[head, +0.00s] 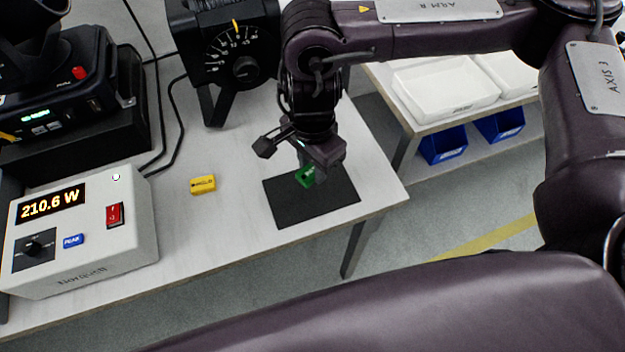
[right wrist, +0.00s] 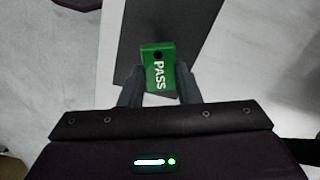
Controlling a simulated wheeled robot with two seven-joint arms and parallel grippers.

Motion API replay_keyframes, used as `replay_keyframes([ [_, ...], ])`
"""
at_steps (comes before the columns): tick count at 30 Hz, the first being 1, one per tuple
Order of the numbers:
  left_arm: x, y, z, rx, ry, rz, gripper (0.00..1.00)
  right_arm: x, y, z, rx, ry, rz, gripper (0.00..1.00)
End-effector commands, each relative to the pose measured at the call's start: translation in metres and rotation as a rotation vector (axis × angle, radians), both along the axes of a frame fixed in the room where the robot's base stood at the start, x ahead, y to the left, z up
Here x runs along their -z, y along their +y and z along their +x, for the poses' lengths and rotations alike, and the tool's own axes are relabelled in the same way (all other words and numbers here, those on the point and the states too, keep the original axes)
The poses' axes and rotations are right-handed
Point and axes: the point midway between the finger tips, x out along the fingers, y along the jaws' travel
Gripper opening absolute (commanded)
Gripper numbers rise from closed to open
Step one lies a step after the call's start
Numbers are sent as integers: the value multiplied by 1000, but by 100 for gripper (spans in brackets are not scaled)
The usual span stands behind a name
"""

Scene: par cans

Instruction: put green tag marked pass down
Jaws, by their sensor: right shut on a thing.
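The green tag marked PASS (right wrist: 158,70) is between the fingers of my right gripper (right wrist: 158,88), which is shut on it. In the head view the green tag (head: 305,177) shows partly behind the right gripper (head: 312,174), over the dark mat (head: 285,208) at the table's right end. In the right wrist view the dark mat (right wrist: 150,25) lies behind the tag. I cannot tell whether the tag touches the mat or is a little above it. My left gripper is not in view.
A power meter (head: 85,235) reading 210.6 W stands at the left. A black lamp (head: 225,50) stands behind. White trays (head: 445,88) and blue bins (head: 443,146) are on a rack at the right.

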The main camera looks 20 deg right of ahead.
Motion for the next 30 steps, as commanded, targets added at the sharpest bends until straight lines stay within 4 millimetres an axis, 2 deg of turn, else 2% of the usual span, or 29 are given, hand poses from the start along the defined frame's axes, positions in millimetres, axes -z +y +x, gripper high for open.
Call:
replay_keyframes([
  [1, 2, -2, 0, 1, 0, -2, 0, 9, 0, -1, 1, 3, 2, 8],
  [7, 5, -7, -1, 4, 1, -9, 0, 26, 0, 0, 1, 0, 1, 8],
  [13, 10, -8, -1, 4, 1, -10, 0, 54, 1, 0, 1, 2, 1, 8],
  [26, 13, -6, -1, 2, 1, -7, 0, 61, 0, 0, -1, -1, 0, 8],
  [27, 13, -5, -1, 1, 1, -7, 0, 60, 0, 0, -1, -2, 1, 32],
  [30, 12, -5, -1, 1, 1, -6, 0, 60, 0, 0, -1, -1, 0, 46],
])
